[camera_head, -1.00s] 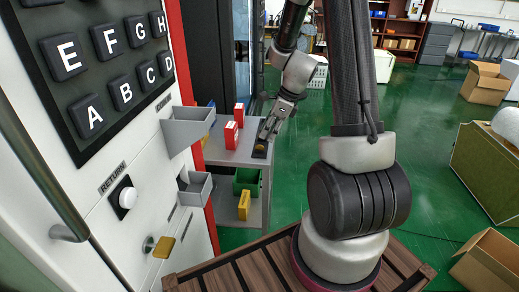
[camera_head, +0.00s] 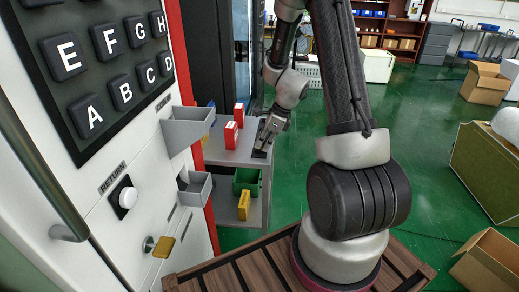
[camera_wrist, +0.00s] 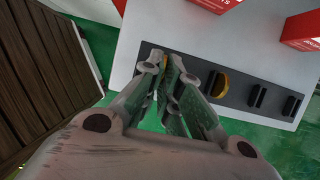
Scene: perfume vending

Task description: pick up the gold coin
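A gold coin (camera_wrist: 164,62) shows as a thin strip between my fingertips in the wrist view, at the left end of a dark slotted holder (camera_wrist: 240,92). My gripper (camera_wrist: 166,66) is over that end, with a finger on each side of the coin. The fingers are close together; whether they press on the coin I cannot tell. A second gold round piece (camera_wrist: 220,85) stands in the holder just right of my fingers. In the head view my gripper (camera_head: 262,146) points down at the dark holder, and the coin is hidden there.
The holder lies on a grey cart top (camera_head: 225,155). Red-and-white boxes (camera_head: 231,134) stand nearby; two also show in the wrist view (camera_wrist: 302,30). The vending machine front with its grey bins (camera_head: 187,130) is at left. A green bin (camera_head: 246,180) sits on the lower shelf.

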